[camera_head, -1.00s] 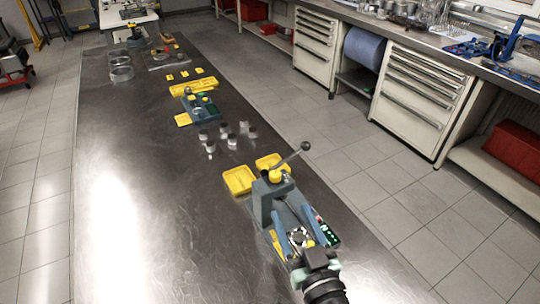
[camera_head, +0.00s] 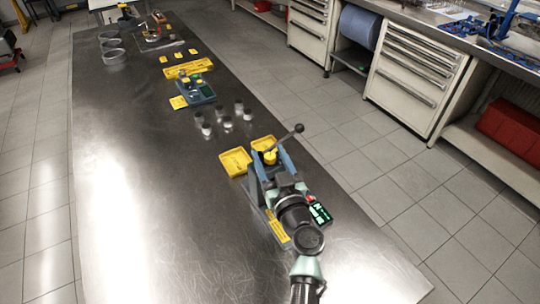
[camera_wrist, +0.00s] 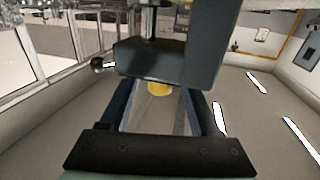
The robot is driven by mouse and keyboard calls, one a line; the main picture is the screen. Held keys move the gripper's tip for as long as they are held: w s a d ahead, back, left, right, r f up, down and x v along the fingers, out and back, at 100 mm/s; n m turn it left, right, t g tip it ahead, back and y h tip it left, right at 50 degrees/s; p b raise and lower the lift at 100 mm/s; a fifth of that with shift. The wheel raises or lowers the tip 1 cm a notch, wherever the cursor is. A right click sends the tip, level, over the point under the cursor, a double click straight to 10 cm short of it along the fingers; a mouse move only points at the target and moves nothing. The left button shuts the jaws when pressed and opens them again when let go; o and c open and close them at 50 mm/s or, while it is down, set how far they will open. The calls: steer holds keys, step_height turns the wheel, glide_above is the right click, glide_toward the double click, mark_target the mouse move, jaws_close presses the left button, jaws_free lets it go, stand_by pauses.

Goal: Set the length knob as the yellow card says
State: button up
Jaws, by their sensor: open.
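The nearest bench device (camera_head: 250,190) is a grey-blue unit with a lever ending in a black ball (camera_head: 299,128). A yellow round knob (camera_head: 270,157) sits near its top. The yellow knob also shows in the wrist view (camera_wrist: 159,89), below a dark block. My gripper (camera_head: 272,162) is open, its blue fingers reaching forward on either side of the knob. In the wrist view, the fingers (camera_wrist: 158,98) are apart with nothing clamped. A yellow card (camera_head: 278,228) lies along the device's near side; its writing is too small to read. I cannot tell which part is the length knob.
A lit green display (camera_head: 320,214) is right of my wrist. A second device (camera_head: 199,92) is farther back. The bench's left side is clear.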

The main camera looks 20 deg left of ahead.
jaws_close()
stand_by(0.3)
